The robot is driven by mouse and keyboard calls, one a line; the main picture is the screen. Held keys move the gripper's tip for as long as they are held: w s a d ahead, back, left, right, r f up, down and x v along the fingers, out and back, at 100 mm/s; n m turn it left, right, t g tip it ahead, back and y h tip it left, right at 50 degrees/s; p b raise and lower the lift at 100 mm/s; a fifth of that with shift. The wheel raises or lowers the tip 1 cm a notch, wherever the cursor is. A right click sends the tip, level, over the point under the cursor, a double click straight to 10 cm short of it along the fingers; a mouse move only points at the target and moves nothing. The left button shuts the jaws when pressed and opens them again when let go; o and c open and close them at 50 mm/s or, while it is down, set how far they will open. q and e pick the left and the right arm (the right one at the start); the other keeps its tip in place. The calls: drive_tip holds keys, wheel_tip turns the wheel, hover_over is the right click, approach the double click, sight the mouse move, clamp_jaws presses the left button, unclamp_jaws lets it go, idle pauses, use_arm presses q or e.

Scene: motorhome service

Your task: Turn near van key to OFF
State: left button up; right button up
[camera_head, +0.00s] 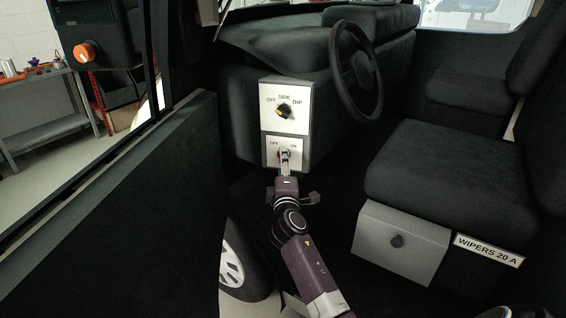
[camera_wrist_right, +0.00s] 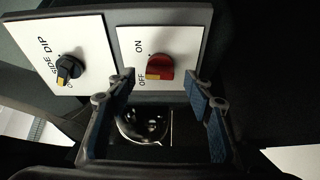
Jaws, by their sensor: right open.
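The near van key is a red knob (camera_wrist_right: 160,67) with a yellow mark, on a white plate (camera_wrist_right: 183,43) labelled ON and OFF. In the right wrist view its yellow mark lies on the side by the OFF label. My right gripper (camera_wrist_right: 161,84) is open, its blue-padded fingers on either side of the line to the knob, with the knob just beyond the tips. In the head view this gripper (camera_head: 285,160) is in front of the lower dash plate (camera_head: 269,160) and partly hides the key. I see no contact. My left gripper is not in view.
A light switch (camera_head: 285,111) marked OFF, SIDE and DIP sits just above the key plate. The steering wheel (camera_head: 357,70) is to the right, above the seat (camera_head: 445,170). A dark door panel (camera_head: 120,215) stands at the left. A grey box (camera_head: 398,241) is under the seat.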

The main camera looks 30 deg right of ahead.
drive_tip(key=shift+x, duration=1.1)
drive_tip(key=c, duration=1.2)
